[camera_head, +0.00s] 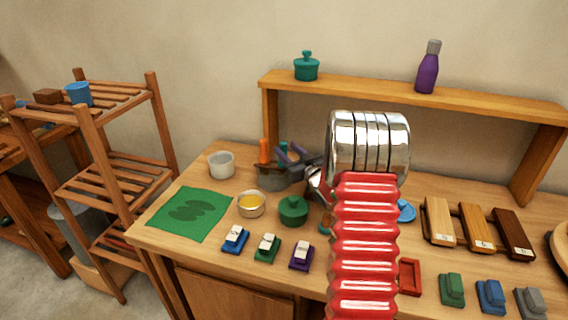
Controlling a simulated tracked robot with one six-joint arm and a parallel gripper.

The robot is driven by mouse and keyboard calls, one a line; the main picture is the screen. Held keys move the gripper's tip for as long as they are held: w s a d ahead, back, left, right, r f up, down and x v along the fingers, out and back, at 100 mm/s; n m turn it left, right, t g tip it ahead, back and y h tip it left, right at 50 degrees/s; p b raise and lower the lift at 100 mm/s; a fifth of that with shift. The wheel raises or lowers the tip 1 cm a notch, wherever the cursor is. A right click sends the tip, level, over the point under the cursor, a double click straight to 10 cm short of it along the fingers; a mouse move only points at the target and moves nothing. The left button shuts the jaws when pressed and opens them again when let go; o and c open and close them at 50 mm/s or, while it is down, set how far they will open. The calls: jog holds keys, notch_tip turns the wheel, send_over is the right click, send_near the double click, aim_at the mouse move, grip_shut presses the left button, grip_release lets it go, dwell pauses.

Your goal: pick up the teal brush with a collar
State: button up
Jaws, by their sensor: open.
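I cannot clearly pick out a teal brush with a collar. A dark pot (272,179) holds upright tools, one with an orange handle (264,150) and others purplish. My gripper (291,160) is dark grey, open, and reaches left from my arm over the right side of this pot. Its fingertips overlap the tools in the picture, so whether they touch anything is unclear.
Several small coloured blocks line the front edge. A raised shelf (380,90) bears a teal lidded pot (306,68) and purple bottle (428,70).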

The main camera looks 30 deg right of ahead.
jog(key=shift+w, duration=2.65)
grip_shut()
